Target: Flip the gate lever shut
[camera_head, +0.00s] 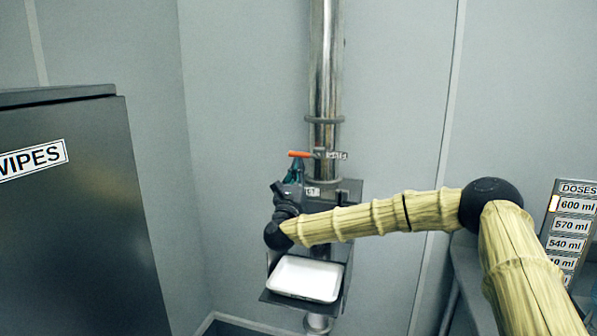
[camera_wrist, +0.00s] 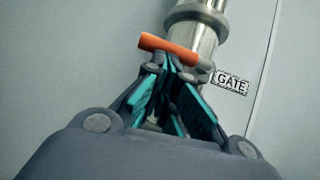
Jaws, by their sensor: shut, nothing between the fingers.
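The gate lever (camera_head: 300,154) is a short orange handle on the steel pipe (camera_head: 326,62), pointing left and roughly level. It also shows in the wrist view (camera_wrist: 167,47), just beyond my fingertips. A GATE label (camera_wrist: 232,82) sits right of the pipe. My gripper (camera_head: 296,168) is below the lever's left part, fingers pointing up. In the wrist view my gripper (camera_wrist: 169,62) has its tips together with nothing between them. The tips are at or very near the lever's lower edge; I cannot tell if they touch. The lever's pivot is partly hidden in the wrist view.
A white tray (camera_head: 305,280) sits on a dark shelf (camera_head: 340,307) under the pipe. A dark WIPES cabinet (camera_head: 75,225) stands at left. A DOSES board (camera_head: 570,230) is at right. The wall beside the lever is clear.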

